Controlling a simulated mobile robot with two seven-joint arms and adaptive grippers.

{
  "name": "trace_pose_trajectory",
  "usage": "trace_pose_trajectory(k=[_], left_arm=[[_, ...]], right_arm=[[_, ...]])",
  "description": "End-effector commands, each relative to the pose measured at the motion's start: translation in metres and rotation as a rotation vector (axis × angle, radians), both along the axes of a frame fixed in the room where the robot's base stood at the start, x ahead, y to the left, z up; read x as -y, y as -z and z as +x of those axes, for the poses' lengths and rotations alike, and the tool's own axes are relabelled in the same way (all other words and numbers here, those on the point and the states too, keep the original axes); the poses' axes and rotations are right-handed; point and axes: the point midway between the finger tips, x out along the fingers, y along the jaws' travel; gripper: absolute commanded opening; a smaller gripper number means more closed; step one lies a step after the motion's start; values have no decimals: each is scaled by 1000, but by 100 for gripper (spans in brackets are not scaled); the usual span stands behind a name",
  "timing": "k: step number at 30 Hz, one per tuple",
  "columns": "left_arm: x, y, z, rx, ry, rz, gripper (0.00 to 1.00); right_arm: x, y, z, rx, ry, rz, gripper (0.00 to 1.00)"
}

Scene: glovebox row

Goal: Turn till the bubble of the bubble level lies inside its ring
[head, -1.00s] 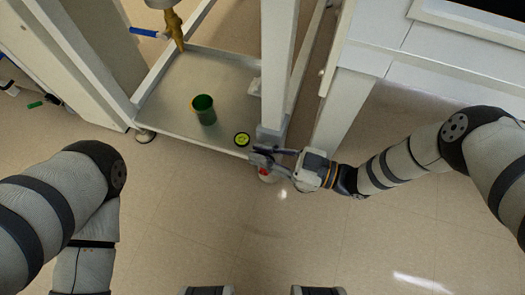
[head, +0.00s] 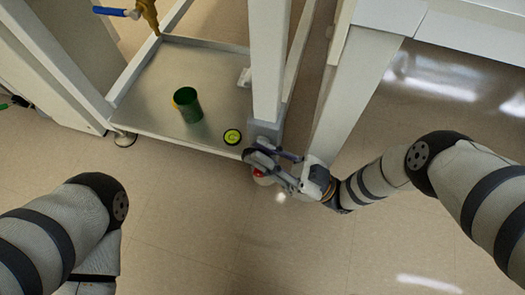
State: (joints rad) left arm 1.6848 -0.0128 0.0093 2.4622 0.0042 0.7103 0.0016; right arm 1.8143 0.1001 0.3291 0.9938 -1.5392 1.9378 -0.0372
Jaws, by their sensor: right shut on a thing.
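The bubble level (head: 232,136) is a small round yellow-green disc with a dark rim, lying on the metal shelf (head: 155,92) near its front right corner. Its bubble and ring are too small to tell apart. My right gripper (head: 262,158) is at that corner, below the white post, shut on the levelling foot (head: 258,174), of which a red part and a pale base show. The fingers hide most of the foot. My left gripper is not in view; only my left arm shows.
A green cup (head: 188,105) stands on the shelf, left of the level. A brass valve with a blue handle (head: 117,12) hangs above the shelf. A white cabinet leg (head: 357,95) stands close to the right of my gripper. The floor in front is clear.

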Motion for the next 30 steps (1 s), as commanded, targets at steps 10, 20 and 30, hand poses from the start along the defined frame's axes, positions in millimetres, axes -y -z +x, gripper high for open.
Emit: trace_pose_trajectory(k=[10, 20, 30], left_arm=[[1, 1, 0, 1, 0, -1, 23], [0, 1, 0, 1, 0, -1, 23], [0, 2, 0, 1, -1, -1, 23]], right_arm=[[1, 1, 0, 12, 4, 36, 0], [1, 1, 0, 11, 3, 35, 33], [4, 3, -1, 10, 2, 34, 35]])
